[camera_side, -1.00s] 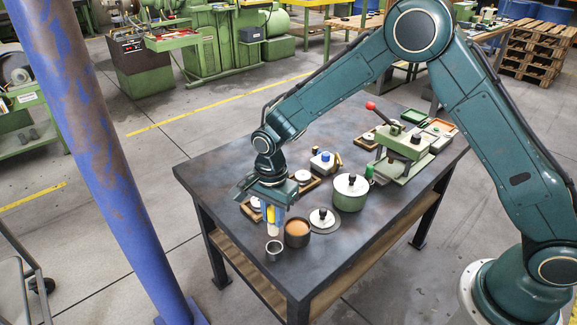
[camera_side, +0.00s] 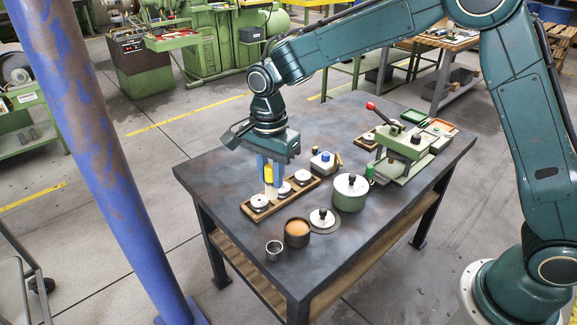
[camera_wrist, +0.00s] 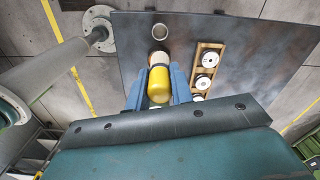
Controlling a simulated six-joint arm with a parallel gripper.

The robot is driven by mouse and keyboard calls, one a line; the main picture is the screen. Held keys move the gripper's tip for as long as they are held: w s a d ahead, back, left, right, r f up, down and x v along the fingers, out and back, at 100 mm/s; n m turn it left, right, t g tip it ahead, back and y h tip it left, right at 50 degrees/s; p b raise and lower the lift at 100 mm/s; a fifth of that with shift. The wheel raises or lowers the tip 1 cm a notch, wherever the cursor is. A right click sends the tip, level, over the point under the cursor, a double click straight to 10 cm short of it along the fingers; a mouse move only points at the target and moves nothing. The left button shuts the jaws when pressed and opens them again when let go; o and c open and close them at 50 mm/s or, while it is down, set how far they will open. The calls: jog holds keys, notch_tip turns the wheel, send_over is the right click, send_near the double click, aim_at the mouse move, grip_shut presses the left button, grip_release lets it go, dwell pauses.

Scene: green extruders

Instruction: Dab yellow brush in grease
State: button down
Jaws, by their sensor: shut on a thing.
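My gripper (camera_side: 269,172) is shut on the yellow brush (camera_side: 268,174), which hangs upright with its pale bristle end down. In the wrist view the brush's yellow handle (camera_wrist: 159,86) sits between the blue fingers. In the side view the brush overlaps the wooden tray, and I cannot tell its exact height. An open dark pot (camera_side: 297,232) with an orange-tan fill, which looks like the grease, stands nearer the table's front corner, apart from the brush. I cannot make out this pot in the wrist view.
A small metal cup (camera_side: 274,250) stands left of the pot. A lid (camera_side: 322,220) lies to its right, with a lidded green pot (camera_side: 350,192) beyond. The wooden tray (camera_side: 288,197) holds white discs. A green lever press (camera_side: 405,150) stands farther back.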

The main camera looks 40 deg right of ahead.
jog(key=shift+d+f, duration=0.1)
dwell(0.3)
jog(key=d+f, duration=0.8)
jog(key=f, duration=0.1)
jog(key=shift+f, duration=0.25)
jog(key=shift+f, duration=2.8)
jog(key=shift+f, duration=0.65)
dwell(0.7)
jog(key=shift+r, duration=0.1)
notch_tip(320, 180, up, 7)
dwell(1.1)
